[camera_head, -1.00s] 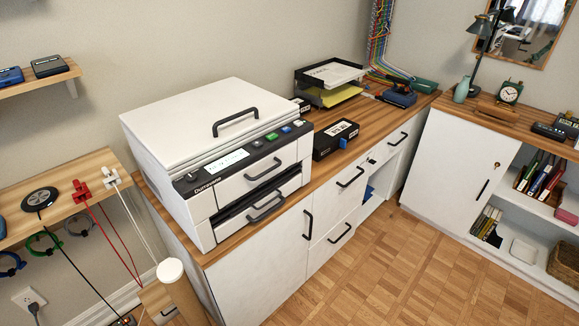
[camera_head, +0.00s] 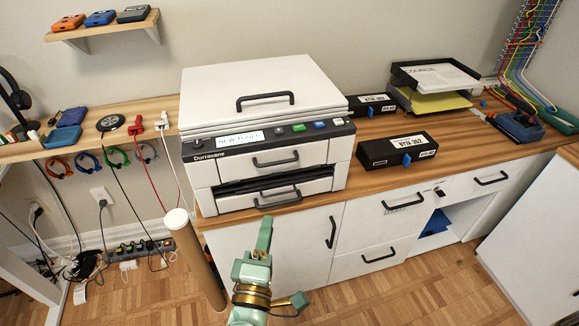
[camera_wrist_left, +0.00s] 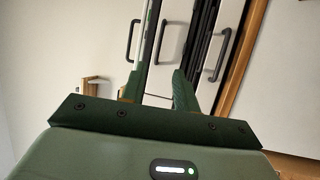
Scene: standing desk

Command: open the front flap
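The white printer (camera_head: 265,135) stands on the wooden desktop. Below its control strip is a white front flap (camera_head: 235,168) with a black bar handle (camera_head: 275,160); it looks shut. Below it are a dark slot and a lower tray with its own handle (camera_head: 278,198). My left gripper (camera_head: 265,218) is in front of and below the printer, apart from it. In the left wrist view the printer front appears turned sideways, and the flap handle (camera_wrist_left: 160,42) lies beyond the gap between my open, empty left fingers (camera_wrist_left: 160,85). My right gripper is out of view.
A black labelled box (camera_head: 398,150) sits right of the printer, with a paper tray (camera_head: 435,85) behind. A cardboard tube (camera_head: 195,258) with a white top stands at the desk's left front corner. Cabinet handles (camera_head: 332,232) protrude below the desktop. The floor in front is clear.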

